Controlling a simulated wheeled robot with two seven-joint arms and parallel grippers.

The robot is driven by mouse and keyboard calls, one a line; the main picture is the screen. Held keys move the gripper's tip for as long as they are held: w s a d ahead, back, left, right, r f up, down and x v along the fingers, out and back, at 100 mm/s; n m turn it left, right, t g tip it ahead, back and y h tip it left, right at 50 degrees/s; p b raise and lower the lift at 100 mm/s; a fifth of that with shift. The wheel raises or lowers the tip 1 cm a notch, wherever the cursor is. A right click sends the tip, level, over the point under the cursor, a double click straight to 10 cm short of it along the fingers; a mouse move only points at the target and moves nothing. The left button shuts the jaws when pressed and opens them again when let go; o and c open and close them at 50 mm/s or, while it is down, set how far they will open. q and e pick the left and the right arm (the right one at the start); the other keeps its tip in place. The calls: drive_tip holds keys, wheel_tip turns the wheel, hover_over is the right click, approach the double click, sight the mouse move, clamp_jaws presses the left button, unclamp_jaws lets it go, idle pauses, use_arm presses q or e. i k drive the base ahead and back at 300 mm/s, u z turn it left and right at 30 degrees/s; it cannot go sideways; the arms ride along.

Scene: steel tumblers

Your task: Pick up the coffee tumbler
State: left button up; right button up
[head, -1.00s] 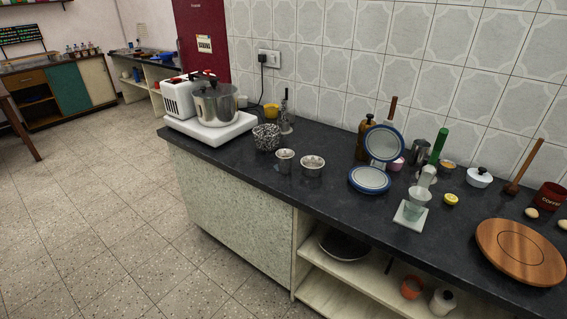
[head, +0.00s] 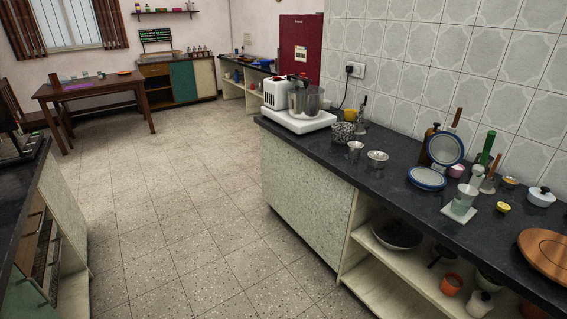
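A small steel tumbler (head: 354,154) stands upright on the dark counter (head: 330,170), close to its front edge. It looks like the coffee tumbler. A wider, shallow steel bowl (head: 377,159) stands just to its right, and a speckled black-and-white cup (head: 342,132) stands behind it to the left. The tumbler's inside is too small to make out. Neither of my grippers shows in the head view.
A steel pot (head: 305,101) and white appliance sit on a white slab (head: 297,120) at the counter's far end. A blue-rimmed round item (head: 427,178) and a glass on a white square (head: 458,213) stand right. The tiled floor (head: 190,220) is open; another counter (head: 22,190) is left.

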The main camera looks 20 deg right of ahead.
sight(354, 152)
drive_tip(key=u, duration=0.25)
drive_tip(key=k, duration=0.4)
drive_tip(key=z, duration=0.5)
drive_tip(key=i, duration=1.5)
drive_tip(key=z, duration=1.8)
drive_tip(key=i, duration=0.55)
drive_tip(key=z, duration=0.5)
